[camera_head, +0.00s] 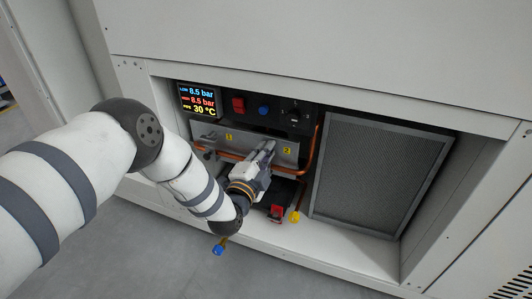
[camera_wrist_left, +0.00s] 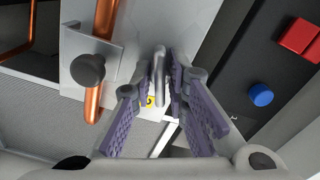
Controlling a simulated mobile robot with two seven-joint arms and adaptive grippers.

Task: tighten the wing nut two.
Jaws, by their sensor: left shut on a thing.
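My left gripper (camera_head: 267,149) reaches into the open cabinet bay, its fingertips at the metal plate (camera_head: 207,131) beside the yellow label 2 (camera_head: 287,150). In the left wrist view the gripper (camera_wrist_left: 163,72) has its purple-padded fingers close together at the tips. A slim grey metal part (camera_wrist_left: 159,62) shows between them, which I take to be wing nut two. The fingers hide much of it, so I cannot tell its angle well. A yellow label (camera_wrist_left: 150,101) lies right beside it. Label 1 (camera_head: 228,136) is further left on the plate. My right gripper is not in view.
A display (camera_head: 198,100) reads 8.5 bar twice and 30 °C. A red switch (camera_head: 239,105) and a blue knob (camera_head: 264,110) sit above the plate. Copper pipe (camera_head: 314,150) runs beside it. A framed filter (camera_head: 375,165) fills the right. A yellow handle (camera_head: 294,217) is below.

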